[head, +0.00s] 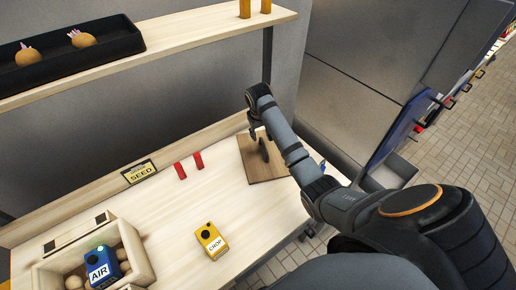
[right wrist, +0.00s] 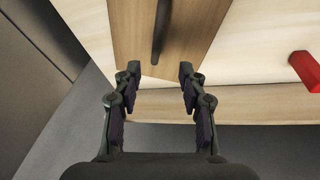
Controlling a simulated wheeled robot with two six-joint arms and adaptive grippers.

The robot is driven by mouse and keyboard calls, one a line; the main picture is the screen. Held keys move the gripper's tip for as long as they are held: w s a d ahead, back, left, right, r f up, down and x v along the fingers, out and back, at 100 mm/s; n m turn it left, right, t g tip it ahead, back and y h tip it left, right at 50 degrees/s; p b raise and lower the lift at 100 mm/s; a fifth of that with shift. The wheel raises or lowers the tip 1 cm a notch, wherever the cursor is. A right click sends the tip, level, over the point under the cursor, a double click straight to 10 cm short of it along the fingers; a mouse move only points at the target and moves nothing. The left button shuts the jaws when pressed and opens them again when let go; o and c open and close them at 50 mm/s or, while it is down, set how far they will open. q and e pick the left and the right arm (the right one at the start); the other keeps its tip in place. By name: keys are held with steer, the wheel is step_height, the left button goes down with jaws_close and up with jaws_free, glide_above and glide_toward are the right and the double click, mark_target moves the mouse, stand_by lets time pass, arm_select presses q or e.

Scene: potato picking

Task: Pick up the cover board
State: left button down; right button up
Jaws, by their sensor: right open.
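The cover board (head: 264,172) is a brown wooden board with a dark upright handle (head: 263,150), lying at the right end of the pale workbench. In the right wrist view the board (right wrist: 195,32) runs up from the middle, with its dark handle (right wrist: 161,28) along its centre line. My right gripper (head: 254,132) is at the board's far side, partly hidden by its own arm. In the right wrist view the gripper (right wrist: 159,74) is open and empty. Its fingers point at the handle, which lies ahead of the gap between them. My left gripper is not in view.
Two red pieces (head: 188,166) and a SEED sign (head: 139,171) stand left of the board. A yellow CROP box (head: 211,240) and a wooden crate (head: 137,257) with a blue AIR box (head: 103,267) are nearer. A shelf (head: 190,42) holding a black tray (head: 118,38) hangs above.

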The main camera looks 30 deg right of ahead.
mark_target(264, 146)
steer(key=f, duration=0.2)
steer(key=d+f, duration=0.1)
steer(key=f, duration=0.1)
steer(key=shift+s, duration=0.1)
steer(key=shift+w+f, duration=0.2)
steer(key=shift+f, duration=0.1)
steer(key=shift+s+d+f+p, duration=0.1)
steer(key=shift+f+p, duration=0.35)
steer(key=shift+f, duration=0.15)
steer(key=shift+s+d+f+p, duration=0.1)
steer(key=shift+f+p, duration=0.3)
steer(key=shift+f, duration=0.2)
steer(key=shift+x, duration=1.2)
steer(key=shift+w+f, duration=0.1)
steer(key=shift+f, duration=0.1)
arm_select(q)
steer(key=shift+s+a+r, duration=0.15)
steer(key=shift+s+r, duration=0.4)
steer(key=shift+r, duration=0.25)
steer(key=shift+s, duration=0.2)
